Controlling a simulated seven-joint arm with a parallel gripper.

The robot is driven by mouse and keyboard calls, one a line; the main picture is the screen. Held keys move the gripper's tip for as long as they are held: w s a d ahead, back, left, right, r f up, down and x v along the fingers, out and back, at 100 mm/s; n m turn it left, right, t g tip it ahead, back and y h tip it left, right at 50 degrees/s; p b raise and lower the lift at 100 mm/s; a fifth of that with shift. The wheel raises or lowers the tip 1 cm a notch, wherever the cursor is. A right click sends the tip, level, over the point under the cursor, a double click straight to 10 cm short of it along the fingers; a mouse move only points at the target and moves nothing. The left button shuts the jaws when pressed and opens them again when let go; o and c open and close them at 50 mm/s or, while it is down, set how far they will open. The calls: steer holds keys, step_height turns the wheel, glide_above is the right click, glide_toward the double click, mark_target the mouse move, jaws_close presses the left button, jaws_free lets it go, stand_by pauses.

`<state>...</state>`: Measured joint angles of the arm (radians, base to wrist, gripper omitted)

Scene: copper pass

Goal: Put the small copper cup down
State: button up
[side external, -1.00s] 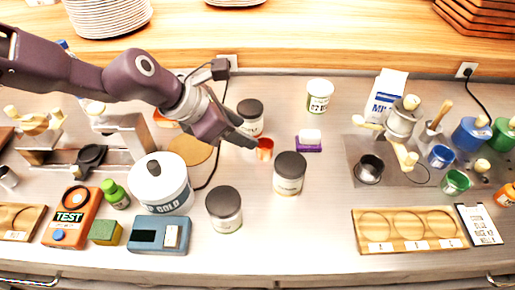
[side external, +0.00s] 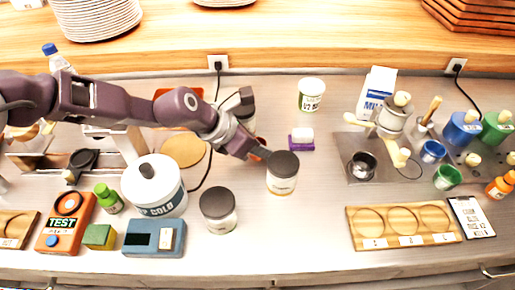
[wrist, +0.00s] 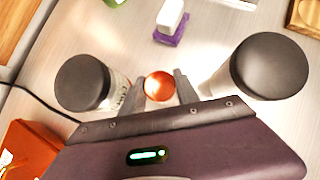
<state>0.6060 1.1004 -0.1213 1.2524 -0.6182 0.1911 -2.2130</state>
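The small copper cup (wrist: 158,86) sits between the two fingertips of my gripper (wrist: 160,90) in the wrist view, with a finger close against each side. In the side external view only a bit of the copper cup (side external: 263,153) shows, mostly hidden behind my gripper (side external: 258,154). My gripper appears shut on the cup. It is low over the counter, left of a dark-lidded jar (side external: 282,172). I cannot tell whether the cup's base touches the counter.
Dark-lidded jars flank the gripper closely in the wrist view, one left (wrist: 82,82) and one right (wrist: 268,66). A purple block with a white top (side external: 301,144) lies beyond. Another jar (side external: 218,210) stands nearer the front. Clear counter lies front right of the jars.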

jaws_close()
steer(key=shift+r, duration=0.1)
step_height(320, 180, up, 15)
steer(key=w+a+n+t+y, duration=0.15)
steer(key=w+a, duration=0.35)
steer(key=a, duration=0.7)
steer(key=w+a+n, duration=0.2)
steer(key=w+a, duration=0.3)
steer(key=a, duration=0.8)
steer(key=w+a+n+t+y, duration=0.1)
steer(key=w+a, duration=0.4)
steer(key=a, duration=0.7)
step_height(320, 180, down, 15)
steer(key=shift+d, duration=0.1)
